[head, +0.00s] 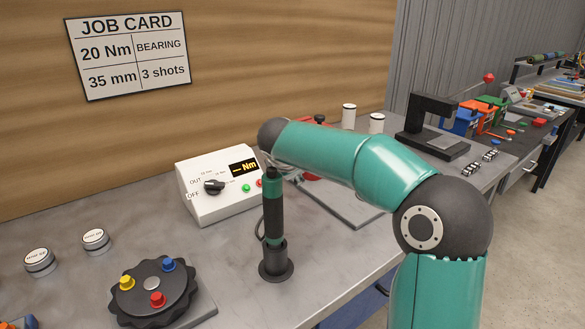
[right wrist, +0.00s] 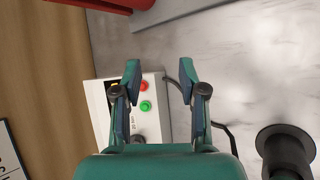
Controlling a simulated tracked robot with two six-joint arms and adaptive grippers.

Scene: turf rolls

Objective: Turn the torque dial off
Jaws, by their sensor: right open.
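The torque dial (head: 213,187) is a black knob on the sloped face of a white control box (head: 222,208). OUT and OFF are printed left of it, with small marks above; its exact setting is too small to tell. The box's display (head: 244,168) is lit and reads Nm. My right arm reaches in from the right, and its gripper is hidden in the head view. In the right wrist view my right gripper (right wrist: 159,78) is open and empty above the box (right wrist: 98,103). The dark dial (right wrist: 138,139) is partly hidden near the left finger. My left gripper is not visible.
A teal-and-black driver (head: 273,205) stands upright in a black holder (head: 276,266) in front of the box. A black round fixture (head: 152,292) with coloured knobs is at the front left. Two labelled round pieces (head: 40,262) sit behind it. A black press (head: 435,130) stands farther right.

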